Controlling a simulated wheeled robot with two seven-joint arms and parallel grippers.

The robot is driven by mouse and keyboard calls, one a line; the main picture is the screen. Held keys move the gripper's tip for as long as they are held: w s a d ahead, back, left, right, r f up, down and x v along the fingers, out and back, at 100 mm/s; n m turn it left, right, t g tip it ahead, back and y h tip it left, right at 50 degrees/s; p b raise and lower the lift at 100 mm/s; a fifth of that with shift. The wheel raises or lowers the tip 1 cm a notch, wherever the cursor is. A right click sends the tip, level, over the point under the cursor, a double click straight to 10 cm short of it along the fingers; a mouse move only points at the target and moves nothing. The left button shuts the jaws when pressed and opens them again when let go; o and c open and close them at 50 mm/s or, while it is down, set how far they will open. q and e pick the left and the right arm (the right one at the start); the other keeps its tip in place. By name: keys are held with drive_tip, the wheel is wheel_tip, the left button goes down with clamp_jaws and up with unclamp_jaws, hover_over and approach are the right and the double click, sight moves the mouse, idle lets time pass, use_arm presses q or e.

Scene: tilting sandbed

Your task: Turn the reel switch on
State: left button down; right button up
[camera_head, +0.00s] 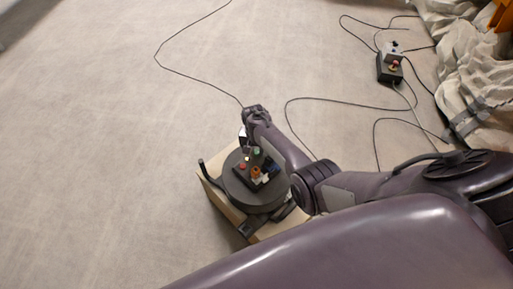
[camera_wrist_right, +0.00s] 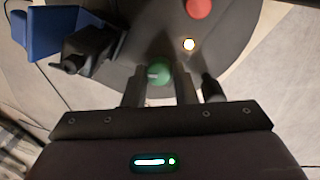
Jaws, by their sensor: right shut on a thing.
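A round dark turntable (camera_head: 240,192) sits on a wooden box, with a small control panel of coloured parts on it. My right gripper (camera_head: 252,150) reaches down over its far side. In the right wrist view, a green round knob (camera_wrist_right: 158,72) with a pale mark lies between the two dark fingers of my right gripper (camera_wrist_right: 160,86), which is shut on it. Beside it are a small glowing white lamp (camera_wrist_right: 189,44) and a red round button (camera_wrist_right: 198,8). Which part is the reel switch is not labelled. My left gripper is not in view.
A blue block (camera_wrist_right: 45,32) and a black fitting (camera_wrist_right: 88,47) stand left of the knob. A black box with a red knob (camera_head: 390,67) lies on the floor at upper right, among cables. Crumpled pale fabric (camera_head: 470,70) lines the right edge. The left floor is clear.

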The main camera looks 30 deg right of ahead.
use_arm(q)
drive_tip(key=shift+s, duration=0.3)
use_arm(e)
drive_tip(key=shift+m, duration=1.9)
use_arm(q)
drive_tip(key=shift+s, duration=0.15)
use_arm(e)
drive_tip(key=o, duration=1)
